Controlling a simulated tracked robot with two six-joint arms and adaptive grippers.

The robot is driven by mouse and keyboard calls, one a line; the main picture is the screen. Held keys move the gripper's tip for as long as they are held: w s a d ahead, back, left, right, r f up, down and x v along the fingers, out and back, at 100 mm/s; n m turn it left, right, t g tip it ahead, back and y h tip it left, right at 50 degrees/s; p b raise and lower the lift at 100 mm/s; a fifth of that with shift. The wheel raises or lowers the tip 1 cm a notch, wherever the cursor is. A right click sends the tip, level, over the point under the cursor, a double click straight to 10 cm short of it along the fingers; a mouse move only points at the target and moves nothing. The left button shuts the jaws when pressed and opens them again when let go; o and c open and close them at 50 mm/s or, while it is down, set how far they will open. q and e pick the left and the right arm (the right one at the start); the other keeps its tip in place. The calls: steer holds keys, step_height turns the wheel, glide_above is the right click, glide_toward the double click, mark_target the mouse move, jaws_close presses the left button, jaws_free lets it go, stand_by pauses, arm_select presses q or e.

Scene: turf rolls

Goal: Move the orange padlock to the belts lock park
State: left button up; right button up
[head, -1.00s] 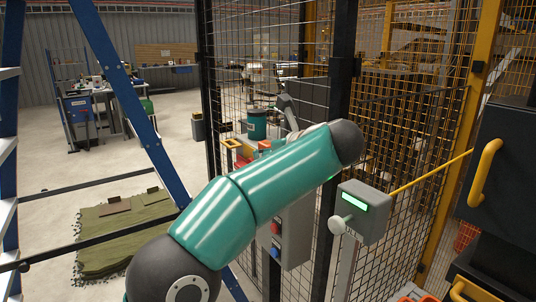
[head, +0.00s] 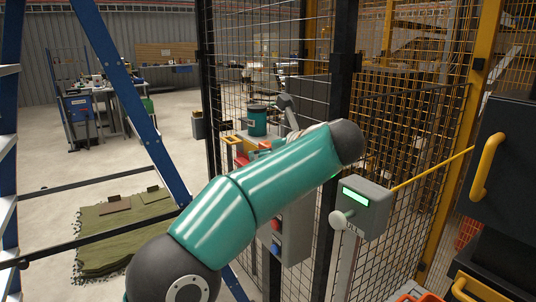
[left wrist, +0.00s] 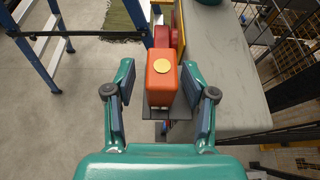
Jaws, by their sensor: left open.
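The orange padlock (left wrist: 160,88), a blocky body with a yellow disc on its top, stands upright in the left wrist view at the edge of a grey surface. My left gripper (left wrist: 160,70) is open, with one finger on each side of the padlock. Gaps show between the fingers and the padlock. In the head view a small teal piece (head: 264,150), likely part of this gripper, shows behind my teal arm; the arm hides most of the area. A belts lock park cannot be made out by any label. My right gripper is not in view.
Red blocks (left wrist: 162,37) stand just beyond the padlock. A grey top (left wrist: 225,75) extends to the right. A mesh fence (head: 400,130), a grey box with a green display (head: 361,208) and a blue ladder frame (head: 125,90) stand nearby.

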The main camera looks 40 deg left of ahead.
arm_select(q)
steer(key=v, duration=1.2)
steer(key=shift+w, duration=0.1)
